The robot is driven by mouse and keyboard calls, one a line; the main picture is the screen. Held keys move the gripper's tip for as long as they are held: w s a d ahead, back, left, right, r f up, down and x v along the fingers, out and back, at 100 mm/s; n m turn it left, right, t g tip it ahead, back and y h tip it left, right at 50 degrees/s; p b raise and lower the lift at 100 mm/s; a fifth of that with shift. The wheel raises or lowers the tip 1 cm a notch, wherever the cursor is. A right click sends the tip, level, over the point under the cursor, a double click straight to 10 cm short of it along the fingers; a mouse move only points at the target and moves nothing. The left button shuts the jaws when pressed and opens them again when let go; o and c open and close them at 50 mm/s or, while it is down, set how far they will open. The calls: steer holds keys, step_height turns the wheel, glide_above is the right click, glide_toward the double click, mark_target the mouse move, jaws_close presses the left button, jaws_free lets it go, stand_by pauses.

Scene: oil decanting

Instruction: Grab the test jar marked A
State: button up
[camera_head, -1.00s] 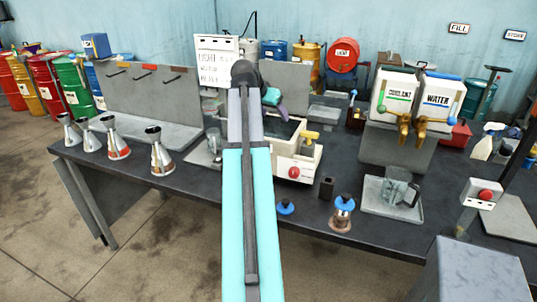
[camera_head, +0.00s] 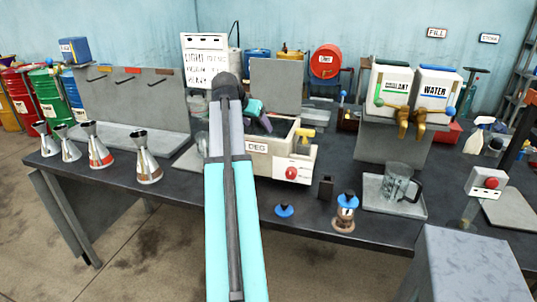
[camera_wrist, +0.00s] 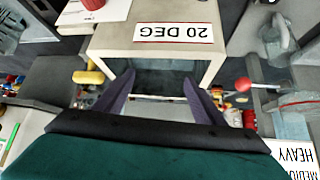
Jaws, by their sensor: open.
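I cannot make out a letter A on any vessel. A small clear jar (camera_head: 345,213) with brown contents and a blue top stands near the table's front edge. My gripper (camera_head: 258,121) is over the white bath box labelled DEG (camera_head: 258,148), behind and left of this jar. In the wrist view, my gripper (camera_wrist: 161,97) is open, with nothing visible between its dark fingers. The bath, marked 20 DEG (camera_wrist: 172,33), lies beyond them. My arm hides part of the table and bath in the head view.
A glass jug (camera_head: 399,183) stands on a grey tray at right. A blue disc (camera_head: 284,210) and small black block (camera_head: 325,187) lie near the jar. Two taps hang below the coolant and water tanks (camera_head: 435,90).

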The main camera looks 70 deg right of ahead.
steer(key=shift+d+f, duration=0.1)
steer(key=p+x, duration=0.1)
steer(key=x, duration=0.7)
steer(key=shift+f+p, duration=0.15)
steer(key=shift+p, duration=0.15)
steer(key=shift+d, duration=0.15)
steer(key=shift+p+x, duration=1)
steer(key=shift+x, duration=1.6)
steer(key=shift+w, duration=0.1)
steer(key=c, duration=1.6)
steer(key=shift+r, duration=0.4)
